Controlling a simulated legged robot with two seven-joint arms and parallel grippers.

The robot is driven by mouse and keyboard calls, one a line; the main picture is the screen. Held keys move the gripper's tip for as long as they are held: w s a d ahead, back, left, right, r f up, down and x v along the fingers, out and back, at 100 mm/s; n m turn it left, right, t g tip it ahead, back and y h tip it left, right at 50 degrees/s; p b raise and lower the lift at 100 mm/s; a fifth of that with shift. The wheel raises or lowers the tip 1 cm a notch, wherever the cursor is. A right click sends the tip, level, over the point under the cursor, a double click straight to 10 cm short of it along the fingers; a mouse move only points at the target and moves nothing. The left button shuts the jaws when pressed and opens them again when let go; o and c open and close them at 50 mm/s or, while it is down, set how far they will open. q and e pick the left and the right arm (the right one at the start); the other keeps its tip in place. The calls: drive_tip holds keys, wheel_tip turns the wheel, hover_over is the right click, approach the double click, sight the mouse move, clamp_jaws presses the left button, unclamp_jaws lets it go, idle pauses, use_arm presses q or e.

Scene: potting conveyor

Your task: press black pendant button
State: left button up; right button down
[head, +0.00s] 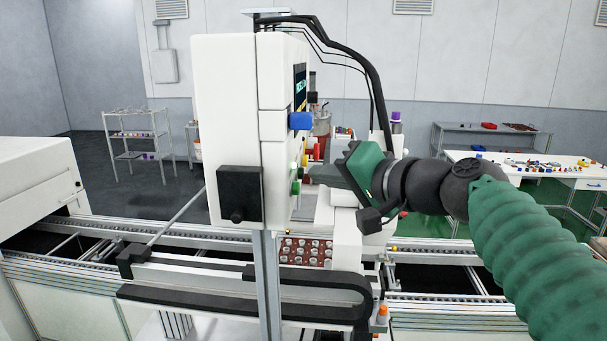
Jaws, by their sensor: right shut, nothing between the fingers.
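A white control box (226,120) stands upright in the middle, seen nearly edge-on, with its button face turned right. A blue knob (300,120), red and yellow pieces and a green button (296,187) stick out from that face. A small black piece (313,98) shows beside the screen; I cannot tell whether it is the black pendant button. My right gripper (314,173) reaches in from the right, shut and empty, its dark tips close to the face near the green button. Whether the tips touch anything cannot be told. My left gripper is out of view.
A conveyor (440,305) runs across below, with a tray of round pots (305,252) behind the box's post. Black cables (365,55) hang from the top. A table with small parts (525,167) stands back right, a shelf cart (140,135) back left.

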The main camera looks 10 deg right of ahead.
drive_tip(key=shift+w+a, duration=0.15)
drive_tip(key=shift+a, duration=0.3)
idle(0.5)
drive_tip(key=shift+s+d+b, duration=0.25)
drive_tip(key=shift+d+b, duration=0.15)
drive_tip(key=shift+d, duration=0.35)
drive_tip(key=d, duration=0.2)
drive_tip(key=s+d+b, duration=0.1)
drive_tip(key=d, duration=0.2)
drive_tip(key=shift+s, duration=0.2)
